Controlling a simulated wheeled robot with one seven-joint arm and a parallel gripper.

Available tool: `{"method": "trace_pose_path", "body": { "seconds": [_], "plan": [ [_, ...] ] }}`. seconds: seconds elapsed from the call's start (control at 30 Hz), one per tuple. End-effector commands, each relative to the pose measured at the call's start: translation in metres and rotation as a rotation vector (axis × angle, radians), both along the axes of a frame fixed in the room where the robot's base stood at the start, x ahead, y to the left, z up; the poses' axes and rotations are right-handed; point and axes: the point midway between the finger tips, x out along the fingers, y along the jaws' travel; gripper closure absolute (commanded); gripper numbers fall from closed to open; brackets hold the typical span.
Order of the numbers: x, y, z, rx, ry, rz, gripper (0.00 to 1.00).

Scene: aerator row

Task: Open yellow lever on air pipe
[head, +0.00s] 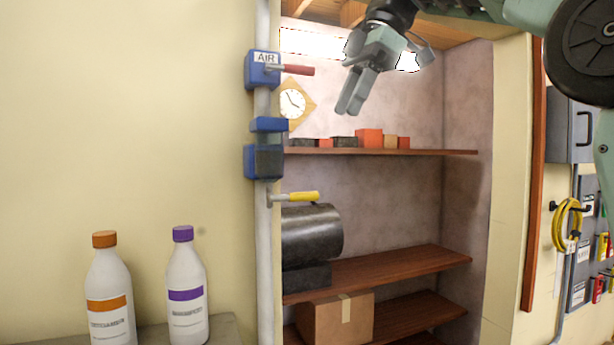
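A white vertical air pipe (264,215) runs up the left edge of the shelf recess. The yellow lever (302,197) sits low on this pipe, below the blue fittings, and points right, roughly level. A red lever (296,70) points right from the upper blue block labelled AIR (263,69). My gripper (350,110) hangs above and to the right of the yellow lever, clear of it. Its grey fingers point down and lie close together with nothing between them.
Wooden shelves (390,265) behind hold a dark cylinder (312,234), a cardboard box (335,318) and small boxes (368,138). Two white bottles, one with an orange cap (108,300) and one with a purple cap (186,295), stand at lower left. A yellow coiled hose (562,225) hangs at right.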

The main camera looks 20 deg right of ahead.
Motion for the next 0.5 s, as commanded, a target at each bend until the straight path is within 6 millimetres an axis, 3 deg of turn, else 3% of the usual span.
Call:
{"method": "trace_pose_path", "body": {
  "seconds": [0.1, 0.23, 0.5],
  "plan": [
    [-0.012, -0.002, 0.019, -0.007, -0.03, 0.08, 0.64],
    [-0.018, -0.001, 0.023, -0.011, -0.04, 0.115, 0.64],
    [-0.013, 0.013, -0.009, -0.012, -0.036, 0.117, 0.64]
  ]
}}
